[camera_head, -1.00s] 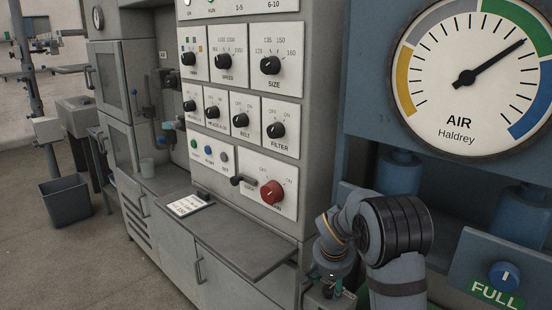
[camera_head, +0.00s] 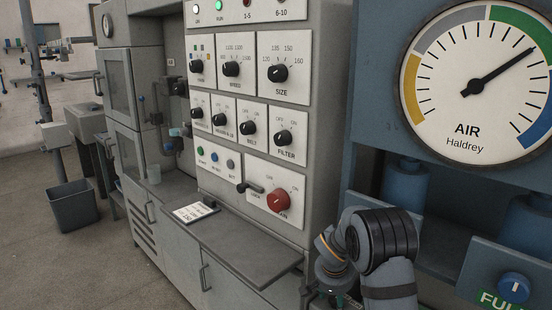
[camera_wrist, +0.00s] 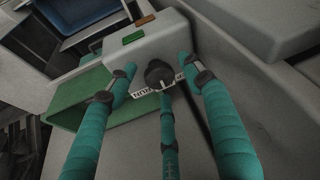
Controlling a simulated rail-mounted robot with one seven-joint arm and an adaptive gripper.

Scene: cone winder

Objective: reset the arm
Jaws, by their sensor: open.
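My arm shows at the lower right of the head view, folded, with its grey and black links in front of the blue air unit. My gripper (camera_wrist: 160,85) shows in the wrist view. Its teal fingers are spread apart, and nothing is between their tips. Beyond the fingers is a white-grey housing (camera_wrist: 210,22) with a black round knob (camera_wrist: 158,74) and a small printed label. In the head view the gripper itself is mostly hidden by the arm and the lower edge of the picture.
The control panel (camera_head: 247,125) with black knobs and a red knob (camera_head: 278,202) stands left of my arm, above a grey shelf (camera_head: 235,250). The air gauge (camera_head: 480,80) and a blue knob (camera_head: 514,287) are at right. A grey bin (camera_head: 72,207) stands on open floor at far left.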

